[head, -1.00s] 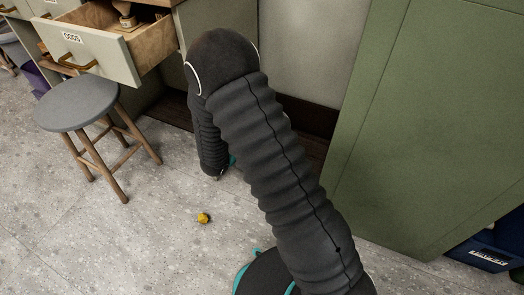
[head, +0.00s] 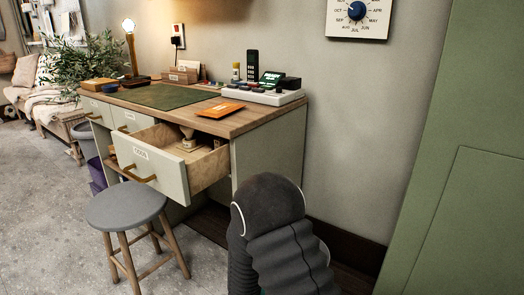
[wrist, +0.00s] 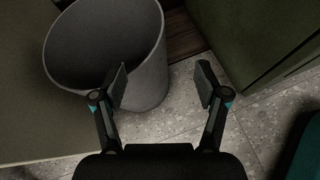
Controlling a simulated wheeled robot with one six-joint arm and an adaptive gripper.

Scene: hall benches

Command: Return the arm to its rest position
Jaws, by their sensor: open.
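My arm shows in the head view as a dark ribbed sleeve (head: 285,255) with a rounded joint, at the bottom centre in front of the desk's right end. My gripper (wrist: 162,87) shows in the wrist view with its two fingers spread apart and nothing between them. It points down over the speckled floor. The gripper itself is not seen in the head view.
A grey bin (wrist: 150,75) stands beside the left finger in the wrist view. The desk (head: 215,122) has an open drawer (head: 152,175) holding a small object. A grey stool (head: 125,207) stands before it. A green cabinet (head: 460,200) is on the right.

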